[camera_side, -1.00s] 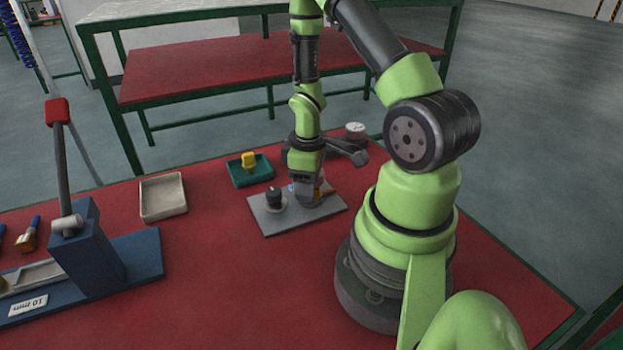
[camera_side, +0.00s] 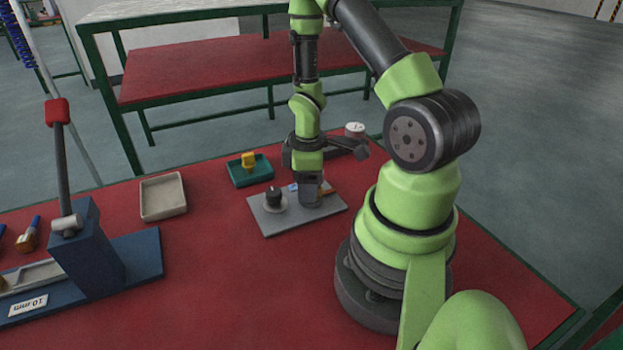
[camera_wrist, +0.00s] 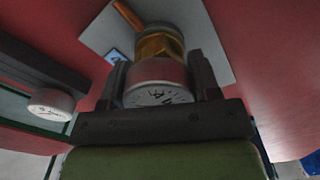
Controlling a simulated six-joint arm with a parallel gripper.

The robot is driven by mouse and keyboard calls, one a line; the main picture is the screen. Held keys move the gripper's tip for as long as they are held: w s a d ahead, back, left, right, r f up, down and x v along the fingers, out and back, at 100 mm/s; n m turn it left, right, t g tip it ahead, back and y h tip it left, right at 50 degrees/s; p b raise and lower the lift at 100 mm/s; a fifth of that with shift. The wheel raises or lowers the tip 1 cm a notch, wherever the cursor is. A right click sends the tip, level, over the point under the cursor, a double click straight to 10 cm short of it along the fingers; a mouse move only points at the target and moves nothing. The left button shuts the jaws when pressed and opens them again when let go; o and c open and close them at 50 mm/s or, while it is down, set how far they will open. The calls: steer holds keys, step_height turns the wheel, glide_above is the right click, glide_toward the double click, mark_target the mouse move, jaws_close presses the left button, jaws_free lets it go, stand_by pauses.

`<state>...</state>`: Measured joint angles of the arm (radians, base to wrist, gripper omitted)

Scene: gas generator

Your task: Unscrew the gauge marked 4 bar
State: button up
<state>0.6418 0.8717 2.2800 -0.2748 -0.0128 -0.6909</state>
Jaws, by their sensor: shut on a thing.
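The gauge (camera_wrist: 158,84) has a pale round dial and sits between the two fingers of my gripper (camera_wrist: 160,76) in the wrist view. Its dial marking is upside down and too blurred to read for sure. A brass fitting (camera_wrist: 158,46) with an orange lever (camera_wrist: 126,14) lies just beyond it, over the grey plate (camera_wrist: 212,32). In the side view my gripper (camera_side: 311,190) points down at the right part of the grey plate (camera_side: 272,223) and hides the gauge. The fingers are shut on the gauge's sides.
A second white-faced gauge (camera_side: 355,129) stands behind; it also shows in the wrist view (camera_wrist: 50,104). A black knob (camera_side: 273,196) is on the plate's left. A teal tray (camera_side: 246,180) holds a yellow part (camera_side: 249,161). An empty beige tray (camera_side: 162,218) and blue lever press (camera_side: 88,250) are farther left.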

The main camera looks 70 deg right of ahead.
steer(key=o, duration=0.9)
steer(key=shift+r, duration=0.1)
steer(key=shift+r, duration=3.45)
steer(key=shift+w+r, duration=0.1)
steer(key=shift+r, duration=0.1)
steer(key=s+a+r+m+t, duration=0.1)
steer(key=a+r+m+t, duration=0.1)
steer(key=a+r, duration=0.3)
steer(key=s+a+r+m+t+y, duration=0.1)
steer(key=s+a+r+m+t, duration=0.1)
steer(key=a+r, duration=0.4)
steer(key=s+a+r+m+t+y, duration=0.1)
steer(key=a+r+m+t, duration=0.2)
steer(key=r, duration=0.6)
steer(key=shift+s+a+r+m, duration=0.2)
steer(key=shift+a, duration=0.5)
steer(key=shift+s+a+r+m, duration=0.2)
steer(key=shift+a, duration=0.5)
